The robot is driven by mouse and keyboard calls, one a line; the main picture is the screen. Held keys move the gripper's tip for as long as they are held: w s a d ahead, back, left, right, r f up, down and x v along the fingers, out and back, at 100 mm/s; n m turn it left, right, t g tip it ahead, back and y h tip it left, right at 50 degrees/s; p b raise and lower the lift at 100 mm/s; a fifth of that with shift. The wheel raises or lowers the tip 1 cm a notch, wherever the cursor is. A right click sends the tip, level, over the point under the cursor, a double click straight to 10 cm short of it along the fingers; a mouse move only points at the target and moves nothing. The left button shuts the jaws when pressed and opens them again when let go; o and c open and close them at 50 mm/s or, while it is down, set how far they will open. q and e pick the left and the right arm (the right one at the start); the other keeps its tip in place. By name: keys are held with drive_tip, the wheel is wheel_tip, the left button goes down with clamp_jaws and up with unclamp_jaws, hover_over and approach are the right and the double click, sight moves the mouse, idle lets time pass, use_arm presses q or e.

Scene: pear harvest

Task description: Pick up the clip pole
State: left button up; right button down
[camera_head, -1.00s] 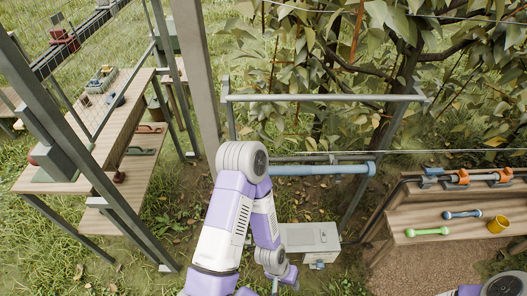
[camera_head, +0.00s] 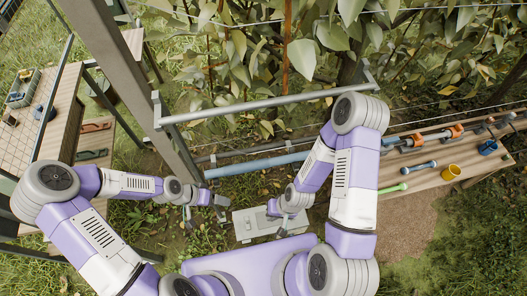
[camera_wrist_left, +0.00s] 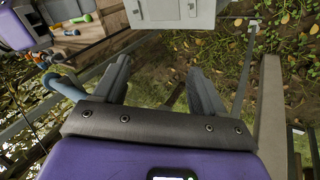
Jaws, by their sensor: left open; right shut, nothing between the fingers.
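A long blue pole (camera_head: 258,165) lies level below the grey frame bar, behind my two grippers in the head view. Its right part is hidden by my right arm. I cannot tell for certain whether it is the clip pole. A blue rounded piece, likely its end, shows left of the fingers in the left wrist view (camera_wrist_left: 64,86). My left gripper (camera_head: 206,214) is open, pointing down in front of the pole's left part. Its two fingers show apart and empty in the left wrist view (camera_wrist_left: 160,78). My right gripper (camera_head: 282,228) is shut and empty, near the grey box.
A grey box (camera_head: 243,222) sits on the ground between my grippers. The grey frame bar (camera_head: 250,105) crosses above the pole, with foliage behind. A wooden table (camera_head: 62,115) stands at left.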

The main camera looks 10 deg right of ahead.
sight(234, 167)
use_arm(q)
drive_tip(key=w+a+r+m+p, duration=0.3)
drive_tip(key=w+a+r+m, duration=0.15)
drive_tip(key=r, duration=0.35)
use_arm(e)
wheel_tip(234, 167, up, 5)
use_arm(q)
drive_tip(key=w+d+m+b, duration=0.2)
drive_tip(key=w+d+f+m+g+h+b, duration=0.1)
drive_tip(key=w+d+m+b, duration=0.1)
drive_tip(key=d+m+b, duration=0.1)
drive_tip(key=w+d+m+h+b, duration=0.1)
drive_tip(key=w+d+m+b, duration=0.1)
drive_tip(key=b, duration=0.1)
drive_tip(key=shift+d+f+m, duration=0.35)
drive_tip(key=shift+d, duration=0.05)
drive_tip(key=shift+w+d+r+m+g+b, duration=0.2)
drive_tip(key=shift+d+m+g+b, duration=0.15)
drive_tip(key=shift+d+m, duration=0.15)
drive_tip(key=shift+d+f, duration=0.15)
drive_tip(key=shift+d, duration=0.1)
drive_tip(key=x, duration=0.7)
drive_tip(key=shift+s+d+b, duration=0.1)
drive_tip(key=shift+d+b, duration=0.05)
drive_tip(key=shift+b, duration=0.2)
drive_tip(key=shift+r, duration=0.25)
use_arm(e)
wheel_tip(234, 167, down, 9)
drive_tip(key=shift+f, duration=0.2)
